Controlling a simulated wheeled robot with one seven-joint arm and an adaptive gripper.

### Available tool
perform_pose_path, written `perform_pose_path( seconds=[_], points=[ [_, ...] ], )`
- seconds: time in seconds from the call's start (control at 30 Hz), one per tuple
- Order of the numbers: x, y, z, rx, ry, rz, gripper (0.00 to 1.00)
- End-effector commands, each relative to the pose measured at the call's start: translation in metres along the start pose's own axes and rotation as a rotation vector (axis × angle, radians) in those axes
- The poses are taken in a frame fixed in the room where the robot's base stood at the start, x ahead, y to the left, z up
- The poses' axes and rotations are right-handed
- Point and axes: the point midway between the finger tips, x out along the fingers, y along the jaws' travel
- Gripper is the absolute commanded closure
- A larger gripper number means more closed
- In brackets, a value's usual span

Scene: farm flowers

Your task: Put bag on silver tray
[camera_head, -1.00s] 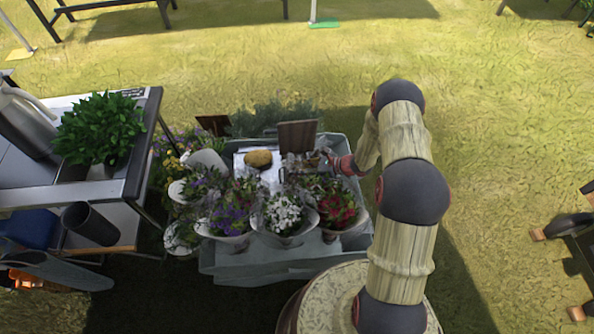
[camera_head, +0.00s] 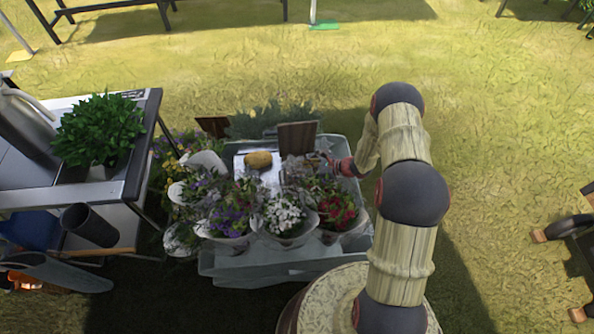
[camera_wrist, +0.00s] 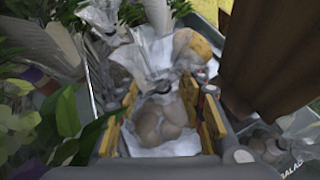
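A clear plastic bag of brownish round items (camera_wrist: 162,122) lies between the two yellow fingers of my gripper (camera_wrist: 162,95) in the wrist view. The fingers stand apart on either side of the bag, and I see no clear grip on it. In the head view my gripper (camera_head: 325,164) is low at the right rear of the grey crate, its fingertips hard to make out. The silver tray (camera_head: 243,166) is left of it in the crate, with a yellow-brown lump (camera_head: 258,160) on it. The tray's front edge is hidden by flowers.
Wrapped bouquets (camera_head: 285,215) fill the front of the grey crate (camera_head: 255,268). Another bag (camera_wrist: 265,145) lies at lower right there.

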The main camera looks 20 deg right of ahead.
Motion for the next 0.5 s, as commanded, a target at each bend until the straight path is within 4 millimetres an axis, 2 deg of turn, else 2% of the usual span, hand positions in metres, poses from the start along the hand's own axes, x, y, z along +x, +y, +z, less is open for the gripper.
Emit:
perform_pose_path(
  seconds=[0.17,0.5],
  points=[
    [-0.015,-0.001,0.002,0.001,0.000,-0.003,0.61],
    [-0.084,-0.001,0.003,0.001,-0.001,-0.004,0.61]
  ],
)
